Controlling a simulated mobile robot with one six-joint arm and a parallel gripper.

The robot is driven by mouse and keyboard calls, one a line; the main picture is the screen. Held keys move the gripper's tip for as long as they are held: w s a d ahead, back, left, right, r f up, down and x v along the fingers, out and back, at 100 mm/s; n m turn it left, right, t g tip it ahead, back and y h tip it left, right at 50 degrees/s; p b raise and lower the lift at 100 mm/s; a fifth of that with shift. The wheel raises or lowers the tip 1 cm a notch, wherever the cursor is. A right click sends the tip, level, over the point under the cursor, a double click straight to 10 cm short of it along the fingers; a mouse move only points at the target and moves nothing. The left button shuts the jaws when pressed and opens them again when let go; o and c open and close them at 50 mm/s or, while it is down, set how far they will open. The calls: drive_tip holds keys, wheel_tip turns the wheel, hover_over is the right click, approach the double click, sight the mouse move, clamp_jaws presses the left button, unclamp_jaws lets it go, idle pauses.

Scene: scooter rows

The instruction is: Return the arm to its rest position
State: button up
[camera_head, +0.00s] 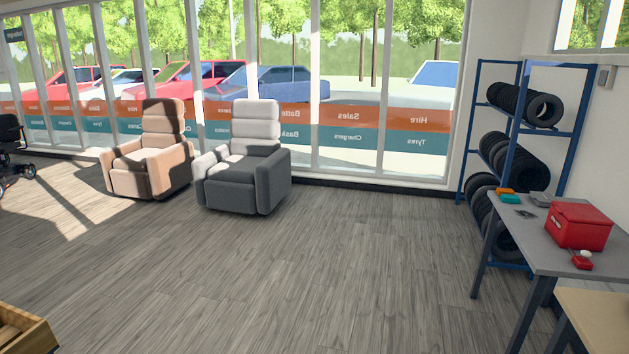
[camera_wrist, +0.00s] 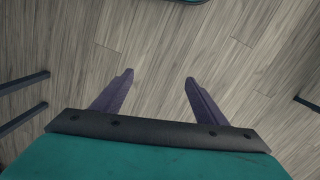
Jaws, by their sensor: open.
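My gripper (camera_wrist: 158,84) shows in the wrist view. Its two dark purple fingers stand apart, with bare wood-look floor between and beyond them. Nothing is between the fingers. A dark bar and a teal surface fill the bottom of the wrist view. The arm and gripper do not show in the head view.
A grey table (camera_head: 535,245) at the right holds a red toolbox (camera_head: 578,226) and small items. Behind it stands a blue rack (camera_head: 571,150) of tyres. Two recliners, brown (camera_head: 148,160) and grey (camera_head: 243,170), stand by the windows. A wooden crate (camera_head: 35,325) is at lower left. The middle floor is clear.

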drive_tip(key=s+f+g+b, duration=0.4)
drive_tip(key=s+f+b, duration=0.2)
drive_tip(key=s+f, duration=1.5)
drive_tip(key=shift+s+f+b, duration=0.3)
drive_tip(key=shift+b, duration=0.1)
drive_tip(key=shift+d, duration=0.1)
